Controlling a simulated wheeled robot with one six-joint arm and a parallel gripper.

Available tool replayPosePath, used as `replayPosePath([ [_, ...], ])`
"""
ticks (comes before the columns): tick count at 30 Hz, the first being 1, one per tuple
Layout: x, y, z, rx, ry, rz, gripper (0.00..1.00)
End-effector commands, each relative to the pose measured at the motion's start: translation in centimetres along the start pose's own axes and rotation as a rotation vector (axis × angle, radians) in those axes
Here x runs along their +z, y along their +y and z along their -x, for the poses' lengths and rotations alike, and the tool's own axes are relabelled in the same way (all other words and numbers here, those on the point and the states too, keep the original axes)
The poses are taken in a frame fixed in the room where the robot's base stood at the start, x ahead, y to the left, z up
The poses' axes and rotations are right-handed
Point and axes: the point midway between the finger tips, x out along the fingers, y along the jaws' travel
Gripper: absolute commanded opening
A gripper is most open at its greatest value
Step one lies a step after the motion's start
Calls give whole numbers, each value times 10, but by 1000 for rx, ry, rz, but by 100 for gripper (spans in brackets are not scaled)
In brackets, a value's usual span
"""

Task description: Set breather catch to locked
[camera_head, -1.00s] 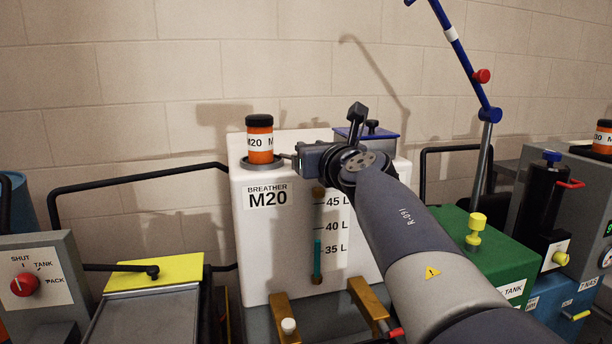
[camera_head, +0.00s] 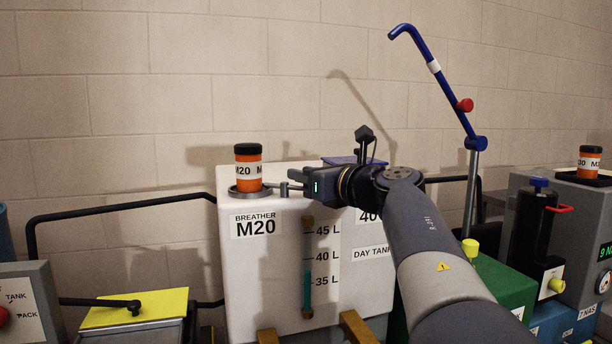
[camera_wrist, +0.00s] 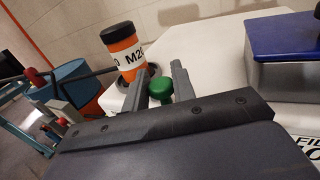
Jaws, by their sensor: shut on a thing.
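The breather (camera_head: 248,168) is an orange canister with a black cap and a white M20 band. It stands upright in a grey ring (camera_head: 248,190) on top of the white tank (camera_head: 265,285); it also shows in the wrist view (camera_wrist: 122,50). A green knob, which I take to be the breather catch (camera_wrist: 160,88), sits beside the breather, between my two fingers. My gripper (camera_head: 284,189) is just right of the breather, shut on this knob. In the head view the knob is hidden by the fingers. I cannot read the catch's position.
A blue-lidded box (camera_wrist: 290,38) stands on the tank to the right of my gripper. A black rail (camera_head: 120,212) runs at left. A blue bent pole with a red knob (camera_head: 465,105) rises behind my arm. A yellow-topped box (camera_head: 150,305) is at lower left.

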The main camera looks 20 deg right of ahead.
Motion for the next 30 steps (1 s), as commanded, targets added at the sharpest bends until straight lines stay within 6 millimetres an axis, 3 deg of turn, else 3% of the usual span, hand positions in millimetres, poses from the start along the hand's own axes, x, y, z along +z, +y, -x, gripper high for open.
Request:
replayPosePath([
  [8, -1, 0, 0, 0, 2, -1, 2],
  [9, -1, 0, 0, 0, 2, -1, 27],
  [15, -1, 0, 0, -1, 1, -1, 44],
  [23, 0, 0, 2, -2, 0, 0, 44],
  [30, 0, -1, 34, -6, 0, 0, 44],
])
